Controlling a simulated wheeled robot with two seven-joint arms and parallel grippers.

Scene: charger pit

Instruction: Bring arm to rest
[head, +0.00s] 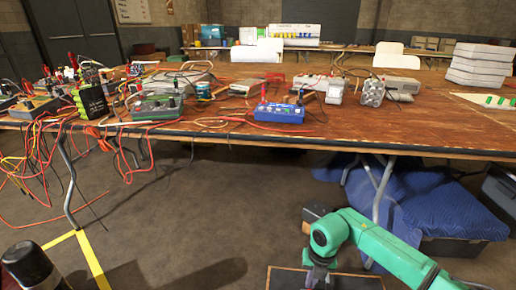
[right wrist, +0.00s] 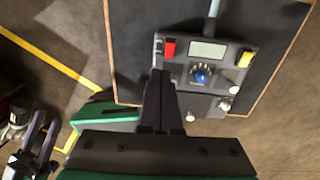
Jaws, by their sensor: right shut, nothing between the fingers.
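My green right arm comes in from the right in the head view and bends down to my right gripper (head: 318,279), low over a dark board with a wooden edge (head: 285,278). In the right wrist view the dark fingers of this gripper (right wrist: 160,74) are together and empty. Their tips overlap the left part of a grey control box (right wrist: 225,70) in the picture; contact cannot be told. The box has a red button, a small screen, a blue knob and a yellow button. Dark prongs at the lower left of the wrist view may be my left gripper (right wrist: 38,138); its opening is unclear.
A long wooden table (head: 225,125) crosses the head view, with a blue meter (head: 279,113), cables and several instruments. Red and yellow cables hang off its left side. A blue cloth (head: 430,205) lies under the right side.

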